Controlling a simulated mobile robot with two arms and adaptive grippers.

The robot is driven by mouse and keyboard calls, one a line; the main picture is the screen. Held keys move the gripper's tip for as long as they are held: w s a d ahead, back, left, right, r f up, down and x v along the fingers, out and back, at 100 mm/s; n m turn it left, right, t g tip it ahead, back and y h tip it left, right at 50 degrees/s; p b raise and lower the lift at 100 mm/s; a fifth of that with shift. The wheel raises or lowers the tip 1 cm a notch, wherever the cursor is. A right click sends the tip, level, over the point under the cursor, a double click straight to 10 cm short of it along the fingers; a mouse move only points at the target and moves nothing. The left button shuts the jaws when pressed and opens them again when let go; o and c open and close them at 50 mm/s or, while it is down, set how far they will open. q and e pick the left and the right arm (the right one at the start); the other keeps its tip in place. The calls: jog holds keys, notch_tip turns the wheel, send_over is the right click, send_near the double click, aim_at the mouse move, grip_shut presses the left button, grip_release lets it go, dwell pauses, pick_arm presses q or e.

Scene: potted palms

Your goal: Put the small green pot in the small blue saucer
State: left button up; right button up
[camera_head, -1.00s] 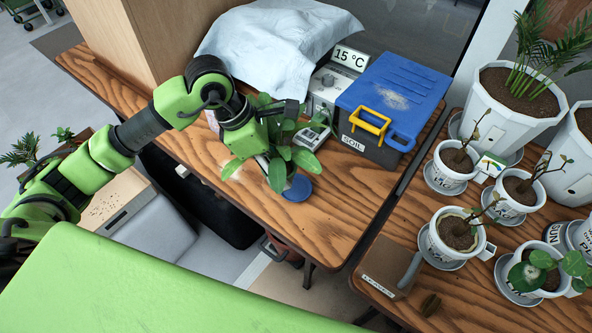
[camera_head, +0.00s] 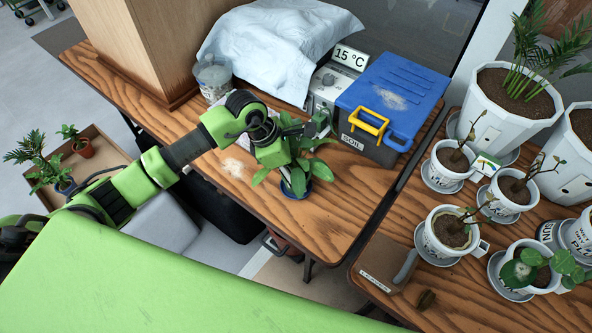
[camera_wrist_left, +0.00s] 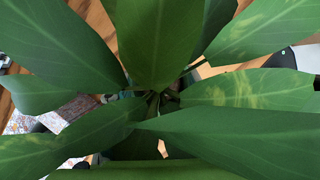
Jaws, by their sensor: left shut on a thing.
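A leafy plant (camera_head: 298,172) belonging to the small green pot stands at the front of the wooden table in the head view, directly over the small blue saucer (camera_head: 296,195). Its leaves hide nearly all of the pot. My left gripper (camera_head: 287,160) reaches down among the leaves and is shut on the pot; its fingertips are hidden. I cannot tell whether the pot touches the saucer or hangs just above it. In the left wrist view, broad green leaves (camera_wrist_left: 155,45) fill most of the picture and cover the pot. My right gripper is not in view.
A blue-lidded soil box (camera_head: 390,105) and a grey device reading 15 °C (camera_head: 332,85) stand behind to the right. A white cloth (camera_head: 275,45) and a jar (camera_head: 213,78) are at the back. Several white pots (camera_head: 452,232) crowd the right table. Bare tabletop (camera_head: 345,205) lies right of the saucer.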

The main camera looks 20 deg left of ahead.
pick_arm(q)
jog(key=shift+f, duration=0.15)
jog(key=o, duration=1.1)
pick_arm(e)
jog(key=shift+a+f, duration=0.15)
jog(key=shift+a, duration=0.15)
pick_arm(q)
jog(key=shift+a+r, duration=0.1)
jog(key=shift+r, duration=0.25)
jog(key=b+v, duration=0.1)
jog(key=v, duration=1)
jog(key=shift+r+b, duration=0.3)
jog(key=shift+r, duration=0.05)
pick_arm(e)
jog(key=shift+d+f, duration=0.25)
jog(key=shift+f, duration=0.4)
